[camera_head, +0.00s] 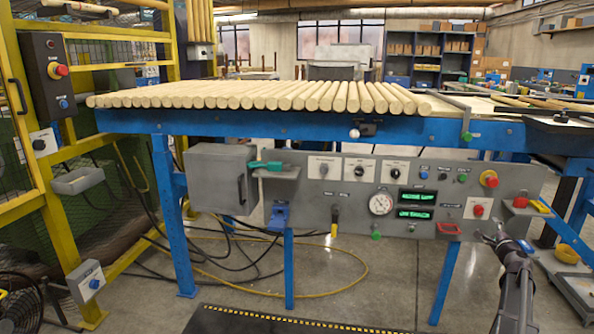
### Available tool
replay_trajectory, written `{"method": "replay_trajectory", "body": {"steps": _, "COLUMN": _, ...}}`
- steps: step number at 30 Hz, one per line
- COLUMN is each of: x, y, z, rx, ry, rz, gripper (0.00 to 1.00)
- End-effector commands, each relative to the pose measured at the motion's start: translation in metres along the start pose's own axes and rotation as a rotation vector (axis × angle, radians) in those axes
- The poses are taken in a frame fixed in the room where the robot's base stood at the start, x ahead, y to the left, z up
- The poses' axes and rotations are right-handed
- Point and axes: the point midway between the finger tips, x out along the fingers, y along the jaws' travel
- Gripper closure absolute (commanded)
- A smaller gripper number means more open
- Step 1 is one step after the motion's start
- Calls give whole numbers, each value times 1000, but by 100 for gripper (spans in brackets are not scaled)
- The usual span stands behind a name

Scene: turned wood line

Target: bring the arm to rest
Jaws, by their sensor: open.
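My gripper (495,236) is at the lower right, at the end of my arm, which rises from the bottom edge. It is open, and I see nothing between its fingers. It appears in front of the lower right part of the grey control panel (345,223). I cannot tell how far it stands from the panel. A red button on a white plate (478,208) shows just above and left of it.
A blue table (300,127) bears a row of wooden rods (250,95). A yellow fence frame (85,150) is at left. A dark mat (240,322) lies on the floor.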

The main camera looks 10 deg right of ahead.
Motion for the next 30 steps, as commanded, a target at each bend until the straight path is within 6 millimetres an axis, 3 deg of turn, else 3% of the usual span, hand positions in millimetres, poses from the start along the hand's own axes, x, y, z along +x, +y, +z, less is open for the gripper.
{"method": "replay_trajectory", "body": {"steps": 5, "x": -1, "y": 20, "z": 48, "rx": -87, "ry": -77, "rz": 67, "gripper": 16}}
{"method": "replay_trajectory", "body": {"steps": 14, "x": -22, "y": 89, "z": 181, "rx": -366, "ry": -325, "rz": 284, "gripper": 16}}
{"method": "replay_trajectory", "body": {"steps": 21, "x": -68, "y": 154, "z": 280, "rx": -624, "ry": -553, "rz": 485, "gripper": 16}}
{"method": "replay_trajectory", "body": {"steps": 30, "x": -153, "y": 222, "z": 365, "rx": -945, "ry": -823, "rz": 741, "gripper": 16}}
